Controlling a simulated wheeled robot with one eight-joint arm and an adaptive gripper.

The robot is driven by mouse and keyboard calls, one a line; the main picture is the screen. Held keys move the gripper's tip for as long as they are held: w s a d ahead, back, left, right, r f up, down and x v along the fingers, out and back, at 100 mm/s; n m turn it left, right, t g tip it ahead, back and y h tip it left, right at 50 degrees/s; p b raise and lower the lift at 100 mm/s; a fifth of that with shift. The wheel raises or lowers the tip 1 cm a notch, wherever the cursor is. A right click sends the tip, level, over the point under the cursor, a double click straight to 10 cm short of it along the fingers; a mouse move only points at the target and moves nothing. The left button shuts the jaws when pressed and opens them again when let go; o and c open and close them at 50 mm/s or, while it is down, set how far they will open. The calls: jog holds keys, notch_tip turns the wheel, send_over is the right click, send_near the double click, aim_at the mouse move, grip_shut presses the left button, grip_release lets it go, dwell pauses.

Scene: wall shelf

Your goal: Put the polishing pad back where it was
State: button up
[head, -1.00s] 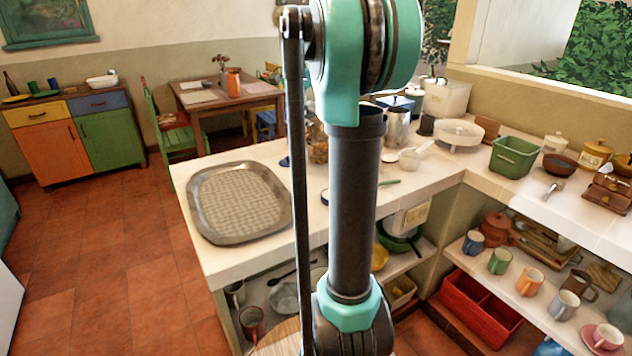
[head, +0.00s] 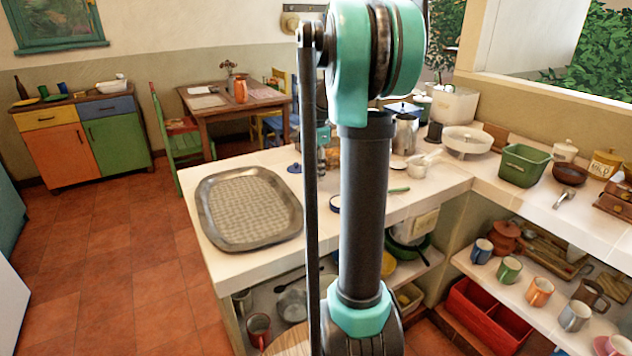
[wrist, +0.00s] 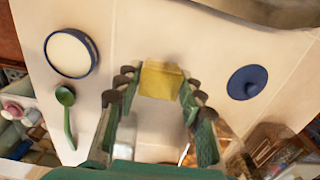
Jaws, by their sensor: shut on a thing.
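A yellow block, which looks to be the polishing pad (wrist: 160,80), is between the fingertips of my gripper (wrist: 160,86) in the wrist view. My gripper is shut on it, above the pale counter (wrist: 150,25). I cannot tell whether the pad touches the counter. In the head view, part of my gripper (head: 322,155) shows beside my arm, over the counter beyond the metal tray; the pad cannot be made out there.
A dark-rimmed round dish (wrist: 71,53) and green spoon (wrist: 66,112) lie left of my gripper. A blue disc (wrist: 247,82) is to the right, with glass jars (wrist: 268,145) below it. The metal tray (head: 207,222) sits at the counter's near left end.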

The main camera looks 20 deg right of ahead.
aim_at(316, 189)
jog(key=shift+f, duration=2.05)
jog(key=shift+f, duration=0.15)
jog(key=o, duration=1.2)
notch_tip(316, 189, up, 12)
jog(key=shift+r, duration=0.2)
